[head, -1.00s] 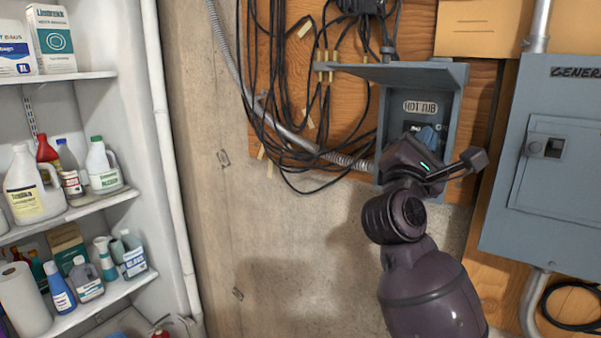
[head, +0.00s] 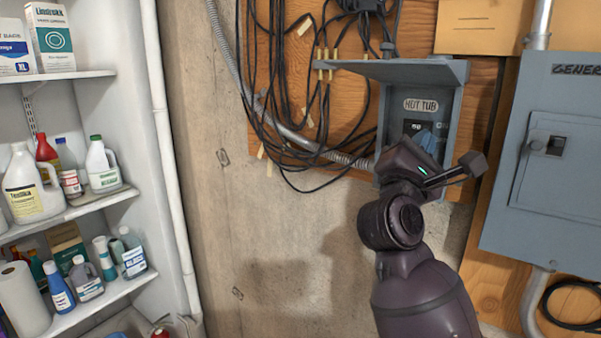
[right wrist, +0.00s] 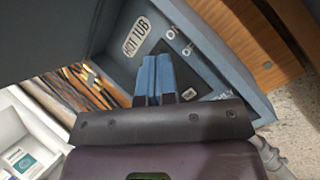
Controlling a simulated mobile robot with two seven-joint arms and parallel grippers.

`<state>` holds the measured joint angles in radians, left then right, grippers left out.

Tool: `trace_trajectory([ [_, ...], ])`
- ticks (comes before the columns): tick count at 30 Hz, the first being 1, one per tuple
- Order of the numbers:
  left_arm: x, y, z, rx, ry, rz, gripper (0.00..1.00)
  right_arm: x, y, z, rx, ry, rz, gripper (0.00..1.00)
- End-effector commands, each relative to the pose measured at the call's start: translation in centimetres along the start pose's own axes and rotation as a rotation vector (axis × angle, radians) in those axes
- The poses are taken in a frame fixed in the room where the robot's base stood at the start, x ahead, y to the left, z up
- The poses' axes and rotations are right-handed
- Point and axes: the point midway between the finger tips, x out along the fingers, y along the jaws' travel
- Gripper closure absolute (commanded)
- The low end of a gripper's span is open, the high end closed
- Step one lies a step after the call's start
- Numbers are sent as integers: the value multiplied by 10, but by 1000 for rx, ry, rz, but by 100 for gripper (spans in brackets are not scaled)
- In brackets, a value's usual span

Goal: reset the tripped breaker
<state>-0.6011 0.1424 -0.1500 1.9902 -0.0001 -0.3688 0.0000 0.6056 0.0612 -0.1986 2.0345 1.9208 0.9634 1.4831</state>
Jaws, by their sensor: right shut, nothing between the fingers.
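The grey breaker box (head: 453,115) labelled HOT TUB is on the wooden panel, its lid (head: 395,71) raised. Inside, a dark breaker face (head: 412,127) shows just left of my right gripper (head: 427,137), with ON lettering to the right. In the right wrist view, the blue fingers of my right gripper (right wrist: 153,65) are together and empty, reaching into the box over the dark plate (right wrist: 185,75). ON and OFF lettering shows beside them. The fingers hide part of the breaker, so I cannot tell its handle's position or whether they touch it. My left gripper is not in view.
A larger grey panel (head: 568,165) marked GENERAL stands close on the right. Black cables (head: 290,110) hang left of the box. Shelves (head: 95,208) with bottles stand at the far left. Bare concrete wall (head: 290,240) lies between.

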Motion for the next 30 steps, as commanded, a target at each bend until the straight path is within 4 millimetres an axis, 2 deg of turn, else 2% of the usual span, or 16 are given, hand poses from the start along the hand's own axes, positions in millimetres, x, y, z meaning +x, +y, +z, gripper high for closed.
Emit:
trace_trajectory([
  [21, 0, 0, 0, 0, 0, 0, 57, -41, 15, 15, 0, 2, -1, 100],
  [30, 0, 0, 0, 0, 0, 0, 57, -49, 19, 19, 0, 1, -1, 100],
])
